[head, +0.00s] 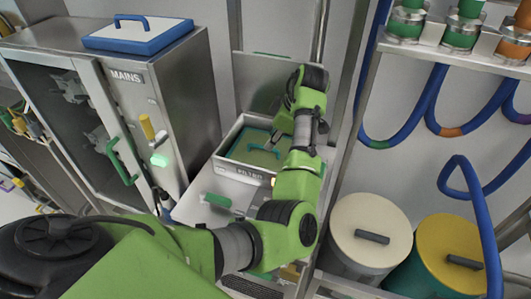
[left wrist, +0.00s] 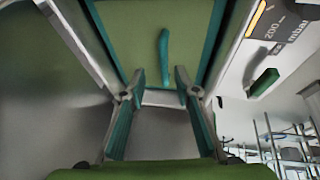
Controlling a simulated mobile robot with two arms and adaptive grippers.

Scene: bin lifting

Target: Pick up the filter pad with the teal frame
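The filter pad (head: 246,152) is a green pad in a teal frame, lying inside an open metal filter drawer (head: 243,171) in the head view. In the left wrist view the pad (left wrist: 135,40) fills the upper middle, with a raised teal handle strip (left wrist: 164,50) across it. My left gripper (head: 274,140) reaches down over the pad's right part. In the left wrist view its fingertips (left wrist: 159,78) are apart, one on each side of the handle strip, with visible gaps. I cannot tell whether they touch the pad. My right gripper is not in view.
A metal cabinet marked MAINS (head: 178,110) stands left of the drawer, with a blue-edged white lid (head: 138,36) on top. A white drum (head: 370,215) and a yellow-topped drum (head: 450,240) stand at right. Blue hoses (head: 425,105) hang above them. A green handle (head: 218,200) is on the drawer front.

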